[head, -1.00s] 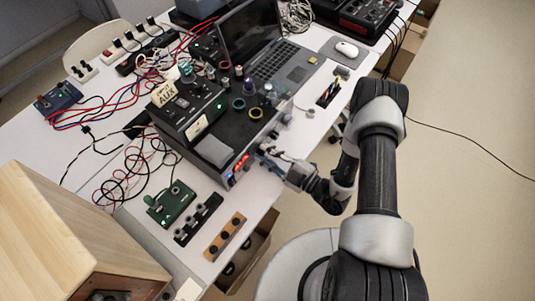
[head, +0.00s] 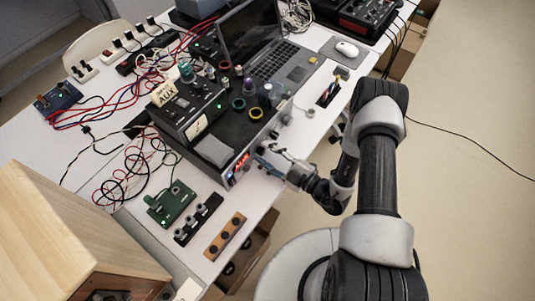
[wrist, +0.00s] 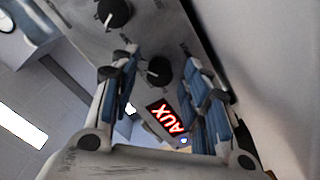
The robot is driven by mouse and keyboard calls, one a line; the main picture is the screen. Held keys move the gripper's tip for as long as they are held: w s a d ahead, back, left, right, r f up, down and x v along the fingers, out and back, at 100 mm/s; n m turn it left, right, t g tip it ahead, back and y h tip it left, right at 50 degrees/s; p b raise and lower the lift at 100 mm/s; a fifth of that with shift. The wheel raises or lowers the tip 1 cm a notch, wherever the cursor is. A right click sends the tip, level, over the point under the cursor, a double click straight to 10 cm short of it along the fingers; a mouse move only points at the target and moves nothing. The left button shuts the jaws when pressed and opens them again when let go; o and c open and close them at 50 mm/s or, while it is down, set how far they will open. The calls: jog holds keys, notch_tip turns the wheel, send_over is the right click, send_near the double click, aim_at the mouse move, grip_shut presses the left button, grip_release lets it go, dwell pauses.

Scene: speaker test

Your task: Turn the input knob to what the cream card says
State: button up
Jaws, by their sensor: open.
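The cream card (head: 164,94) stands on the black unit at the back of the bench and reads AUX. The amplifier (head: 207,152) below it has a lit red display (head: 241,161) on its front. In the wrist view the red display (wrist: 167,118) reads AUX, tilted. A black knob with a white pointer line (wrist: 158,70) sits on the front panel between my fingers. A larger black knob (wrist: 114,13) is farther up the panel. My gripper (wrist: 161,62) is open, with a blue-padded finger on each side of the nearer knob. I cannot tell whether they touch it.
Several coloured rings and small parts lie on top of the amplifier near a grey cloth (head: 214,150). A laptop (head: 275,65) stands behind. A green box (head: 171,204) and a wooden cabinet (head: 65,235) are to the left. Loose cables cover the left bench. Floor at right is clear.

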jog(key=v, duration=1.2)
jog(key=shift+r, duration=0.1)
dwell(0.4)
